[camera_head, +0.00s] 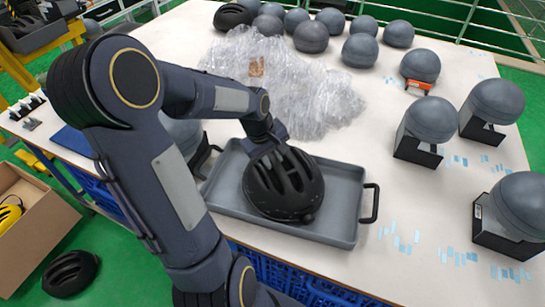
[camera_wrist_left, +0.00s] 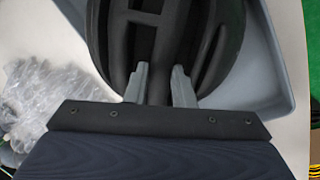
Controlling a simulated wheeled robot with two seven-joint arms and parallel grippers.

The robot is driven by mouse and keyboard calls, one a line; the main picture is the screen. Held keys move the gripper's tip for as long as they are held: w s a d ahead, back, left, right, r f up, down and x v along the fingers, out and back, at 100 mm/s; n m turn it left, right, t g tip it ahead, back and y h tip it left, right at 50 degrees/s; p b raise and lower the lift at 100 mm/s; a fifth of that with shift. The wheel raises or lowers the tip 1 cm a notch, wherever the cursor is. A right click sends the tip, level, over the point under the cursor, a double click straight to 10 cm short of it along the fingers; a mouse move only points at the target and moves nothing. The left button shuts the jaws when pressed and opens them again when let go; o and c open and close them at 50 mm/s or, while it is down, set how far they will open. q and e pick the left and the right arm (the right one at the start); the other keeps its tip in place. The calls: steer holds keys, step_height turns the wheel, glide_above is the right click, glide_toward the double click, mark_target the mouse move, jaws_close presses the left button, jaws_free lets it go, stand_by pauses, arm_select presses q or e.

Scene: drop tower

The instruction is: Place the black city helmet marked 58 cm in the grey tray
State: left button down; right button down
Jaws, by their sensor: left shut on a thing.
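The black city helmet (camera_head: 285,186) is in the grey tray (camera_head: 343,232), dome up, over the tray's middle. I cannot tell whether it rests on the tray floor or hangs just above it. Its 58 cm mark cannot be read. My left gripper (camera_head: 268,150) reaches it from the far left side and is shut on it. In the left wrist view, the two grey fingers (camera_wrist_left: 160,85) pinch a rib of the helmet (camera_wrist_left: 160,40), and the tray wall (camera_wrist_left: 275,60) shows at the right. My right gripper is not in view.
A heap of clear plastic wrap (camera_head: 270,80) lies behind the tray. Several grey domes stand at the back, and others on black stands (camera_head: 420,150) at the right. Another black helmet (camera_head: 70,272) is on the floor at the lower left, near a cardboard box (camera_head: 45,230).

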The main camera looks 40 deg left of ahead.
arm_select(q)
steer(key=c, duration=1.2)
jaws_free()
steer(key=shift+f, duration=0.1)
steer(key=shift+c, duration=0.2)
steer(key=v, duration=1.1)
steer(key=s+d+m+t+h, duration=0.1)
steer(key=s+d+m, duration=0.5)
steer(key=d, duration=0.2)
steer(key=s+d+f+m+t+h, duration=0.1)
steer(key=s+d+m, duration=0.5)
steer(key=d+m, duration=0.1)
steer(key=shift+s+d+t+h+p, duration=0.25)
steer(key=shift+d+t+p, duration=0.2)
steer(key=shift+d, duration=0.4)
